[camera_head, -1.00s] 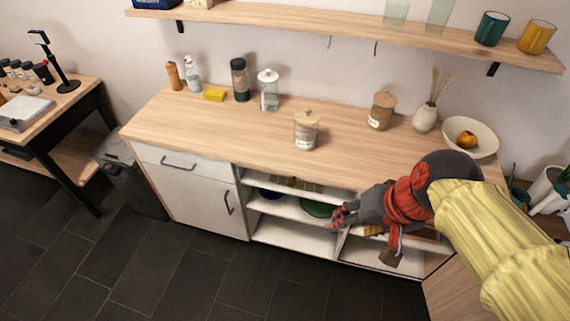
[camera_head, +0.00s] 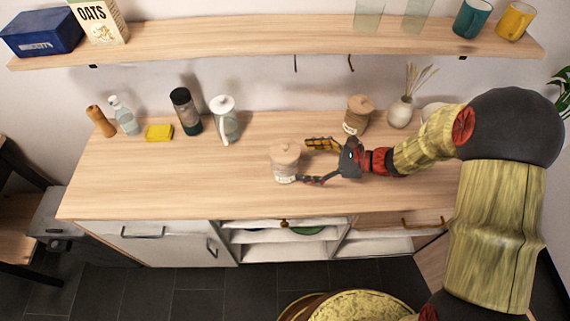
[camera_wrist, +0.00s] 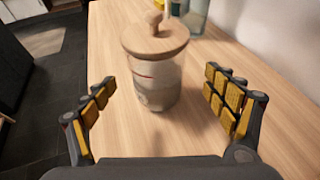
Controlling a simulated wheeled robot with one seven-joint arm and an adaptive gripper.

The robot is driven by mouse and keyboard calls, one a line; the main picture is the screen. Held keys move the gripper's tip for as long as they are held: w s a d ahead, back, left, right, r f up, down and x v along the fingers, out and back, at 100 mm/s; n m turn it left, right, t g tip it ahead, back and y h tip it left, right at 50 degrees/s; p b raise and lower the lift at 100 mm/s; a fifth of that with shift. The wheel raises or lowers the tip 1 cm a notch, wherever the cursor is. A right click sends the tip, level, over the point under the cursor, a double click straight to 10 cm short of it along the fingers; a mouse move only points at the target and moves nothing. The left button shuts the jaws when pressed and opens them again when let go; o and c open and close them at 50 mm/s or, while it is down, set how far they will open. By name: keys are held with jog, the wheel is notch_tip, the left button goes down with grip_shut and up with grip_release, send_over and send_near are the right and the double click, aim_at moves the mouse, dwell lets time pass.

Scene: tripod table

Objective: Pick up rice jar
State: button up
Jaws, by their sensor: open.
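The rice jar (camera_head: 285,163) is a clear jar with a pale label and a round wooden knobbed lid. It stands upright on the wooden counter, near the middle. I cannot read its label here. My gripper (camera_head: 314,162) is open just to its right, at counter height, with its fingers pointing at it. In the wrist view the jar (camera_wrist: 157,82) stands ahead, centred between the spread fingers of my gripper (camera_wrist: 160,108) and a little beyond their tips. The fingers do not appear to touch it.
A similar wooden-lidded jar (camera_head: 357,115) stands behind my gripper. A white-lidded glass jar (camera_head: 225,121), a dark-lidded jar (camera_head: 186,112), a yellow sponge (camera_head: 159,132) and bottles line the back left. A vase (camera_head: 400,113) stands back right. The shelf (camera_head: 240,45) is above. The front counter is clear.

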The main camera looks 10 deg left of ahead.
aim_at(285, 159)
jog(key=x, duration=0.2)
jog(key=b+x, duration=0.1)
jog(key=x, duration=0.1)
jog(key=b+x, duration=0.1)
jog(key=x, duration=0.2)
jog(key=shift+s+a+r, duration=0.15)
jog(key=shift+s+r, duration=0.05)
jog(key=shift+r, duration=0.15)
jog(key=shift+c, duration=0.6)
jog(key=shift+r, duration=0.1)
jog(key=c, duration=1.8)
